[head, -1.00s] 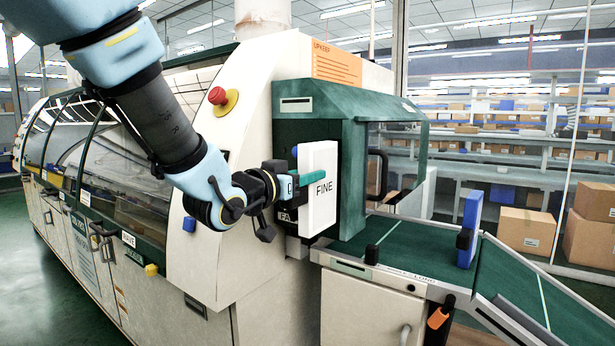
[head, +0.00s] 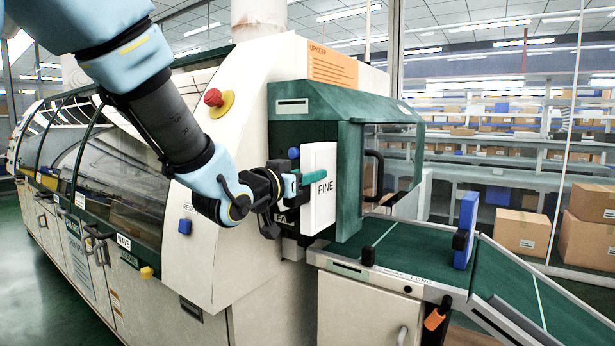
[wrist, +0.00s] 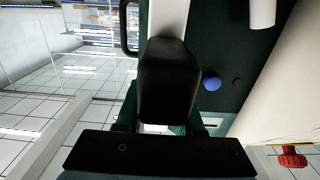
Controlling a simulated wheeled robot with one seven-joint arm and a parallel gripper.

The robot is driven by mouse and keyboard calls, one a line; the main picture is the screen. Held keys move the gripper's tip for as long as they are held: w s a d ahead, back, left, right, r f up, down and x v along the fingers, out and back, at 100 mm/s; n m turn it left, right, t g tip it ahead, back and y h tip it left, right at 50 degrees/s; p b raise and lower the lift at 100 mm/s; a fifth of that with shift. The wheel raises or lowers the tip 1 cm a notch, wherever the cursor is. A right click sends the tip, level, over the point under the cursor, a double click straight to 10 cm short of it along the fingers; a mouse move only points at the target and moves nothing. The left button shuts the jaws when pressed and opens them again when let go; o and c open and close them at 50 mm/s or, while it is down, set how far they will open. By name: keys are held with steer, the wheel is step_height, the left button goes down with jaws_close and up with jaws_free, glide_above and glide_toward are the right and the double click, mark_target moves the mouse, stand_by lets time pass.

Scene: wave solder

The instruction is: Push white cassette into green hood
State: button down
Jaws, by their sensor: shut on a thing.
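The white cassette (head: 320,205), marked FINE, stands upright at the left side of the green hood (head: 345,108). Part of it sticks out of the hood's dark side face; how deep it sits I cannot tell. My gripper (head: 297,184) is at the cassette's left side, with a teal finger reaching along it. In the wrist view, my gripper (wrist: 163,118) is shut around a black block, seemingly the cassette's handle. The white cassette (wrist: 168,18) shows beyond that block, against the hood's dark green face (wrist: 222,55). The handle is hidden in the head view.
A blue knob (head: 293,153) sits close beside the cassette; it also shows in the wrist view (wrist: 212,84). A red button (head: 213,97) is on the cream housing. A green conveyor (head: 400,242) with an upright blue plate (head: 466,230) runs out to the right.

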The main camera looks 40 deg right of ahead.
steer(key=shift+b+x, duration=0.45)
steer(key=shift+x, duration=2.45)
steer(key=shift+c, duration=2.2)
jaws_free()
steer(key=b+v, duration=0.3)
steer(key=v, duration=0.8)
